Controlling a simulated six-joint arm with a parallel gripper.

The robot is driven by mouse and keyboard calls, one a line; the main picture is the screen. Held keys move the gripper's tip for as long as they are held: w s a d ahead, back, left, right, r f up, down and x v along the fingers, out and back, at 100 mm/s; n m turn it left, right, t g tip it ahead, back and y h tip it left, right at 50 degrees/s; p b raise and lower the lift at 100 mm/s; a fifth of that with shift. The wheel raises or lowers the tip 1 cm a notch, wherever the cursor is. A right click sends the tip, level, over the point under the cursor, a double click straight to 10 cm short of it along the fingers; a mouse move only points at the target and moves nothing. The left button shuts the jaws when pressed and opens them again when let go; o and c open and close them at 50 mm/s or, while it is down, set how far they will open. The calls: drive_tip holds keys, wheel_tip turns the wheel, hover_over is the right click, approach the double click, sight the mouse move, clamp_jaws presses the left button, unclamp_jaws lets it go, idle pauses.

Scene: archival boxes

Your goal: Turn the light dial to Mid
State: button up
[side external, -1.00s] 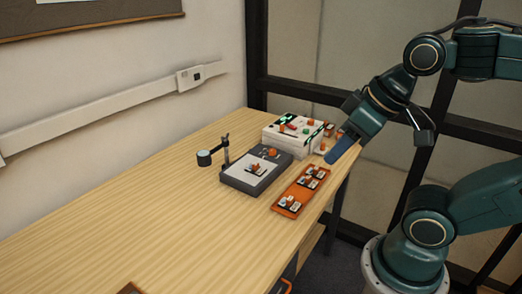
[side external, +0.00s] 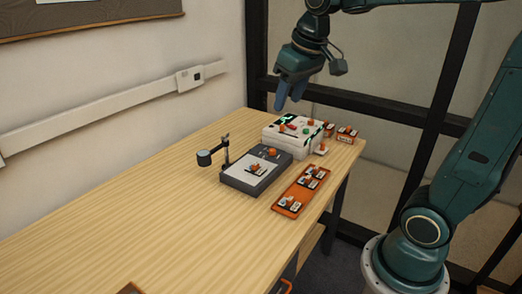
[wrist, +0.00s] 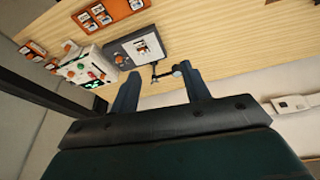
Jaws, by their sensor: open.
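A dark grey stand (side external: 236,180) with a white top plate lies on the table, with a lamp arm at its left edge. An orange dial (side external: 272,153) sits at its far end and also shows in the wrist view (wrist: 119,59). Its setting and labels are too small to read. A white box (side external: 285,141) behind it also carries an orange knob (side external: 306,126) and green parts. My gripper (side external: 288,104) hangs above the white box, pointing down, apart from everything. In the wrist view its two fingers (wrist: 158,75) are spread with nothing held between them.
An orange tray (side external: 281,205) with several small pieces lies at the table's right edge. Small orange items (side external: 346,133) stand right of the white box. The lamp arm (side external: 225,150) rises left of the stand. The table's near left part is clear.

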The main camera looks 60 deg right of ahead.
drive_tip(key=w+d+f+g, duration=0.1)
drive_tip(key=w+d, duration=0.4)
drive_tip(key=w, duration=0.2)
drive_tip(key=m+g, duration=0.3)
hover_over(272, 150)
wheel_tip(272, 150, down, 17)
drive_tip(key=shift+d+y, duration=0.1)
drive_tip(key=shift+y, duration=0.2)
drive_tip(key=shift+f, duration=0.15)
wheel_tip(272, 150, down, 14)
drive_tip(key=shift+r, duration=0.25)
drive_tip(key=c, duration=1)
